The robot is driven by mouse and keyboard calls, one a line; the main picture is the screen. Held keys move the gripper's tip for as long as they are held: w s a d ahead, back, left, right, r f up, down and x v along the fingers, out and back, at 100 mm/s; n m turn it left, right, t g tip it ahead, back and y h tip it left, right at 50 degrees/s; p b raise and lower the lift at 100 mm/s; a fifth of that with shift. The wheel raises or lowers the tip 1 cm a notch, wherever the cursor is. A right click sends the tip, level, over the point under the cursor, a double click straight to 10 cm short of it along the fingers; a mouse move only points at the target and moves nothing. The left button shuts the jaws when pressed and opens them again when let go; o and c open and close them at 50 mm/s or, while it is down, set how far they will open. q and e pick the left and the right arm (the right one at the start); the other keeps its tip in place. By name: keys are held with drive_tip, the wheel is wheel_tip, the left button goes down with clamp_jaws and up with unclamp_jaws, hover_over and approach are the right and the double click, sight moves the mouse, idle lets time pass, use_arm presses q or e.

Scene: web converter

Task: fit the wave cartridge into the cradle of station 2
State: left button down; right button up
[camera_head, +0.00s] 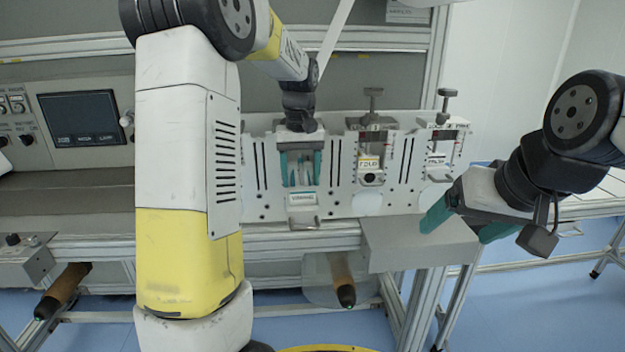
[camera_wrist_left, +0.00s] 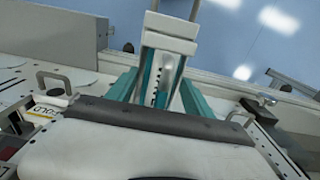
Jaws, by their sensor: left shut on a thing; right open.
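My left gripper (camera_head: 302,176) is in front of the white slotted panel, its teal fingers shut on a pale cartridge (camera_head: 303,197) with a small label too blurred to read. In the left wrist view the cartridge (camera_wrist_left: 170,45) is gripped between both teal fingers (camera_wrist_left: 165,95), its light bracket-like end pointing away from the wrist. The gripper hides what lies behind the cartridge, so I cannot tell whether it touches a cradle. To its right is a station (camera_head: 371,158) labelled FOLD with a clamp screw on top. My right gripper (camera_head: 458,226) is open and empty at the right.
Another station (camera_head: 440,150) with a clamp screw stands further right on the panel. A grey box-like ledge (camera_head: 418,243) juts out below it. A control panel with a dark screen (camera_head: 78,118) is at the left. Brown rollers (camera_head: 341,280) stick out below the bench.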

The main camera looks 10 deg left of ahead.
use_arm(q)
drive_tip(key=shift+s+f, duration=0.1)
drive_tip(key=shift+f, duration=0.65)
drive_tip(key=shift+c, duration=2.1)
unclamp_jaws()
drive_tip(key=shift+r, duration=0.1)
wheel_tip(320, 180, up, 12)
drive_tip(key=shift+f, duration=0.1)
drive_tip(key=s+d+f+m+t+h, duration=0.1)
drive_tip(key=s+f+m+t, duration=0.1)
drive_tip(key=s, duration=1)
drive_tip(key=s+d+f+m+t+h, duration=0.1)
drive_tip(key=s+t, duration=0.3)
drive_tip(key=s, duration=0.8)
drive_tip(key=shift+s+d+f+m, duration=0.15)
drive_tip(key=shift+f+m, duration=0.25)
drive_tip(key=shift+f, duration=0.25)
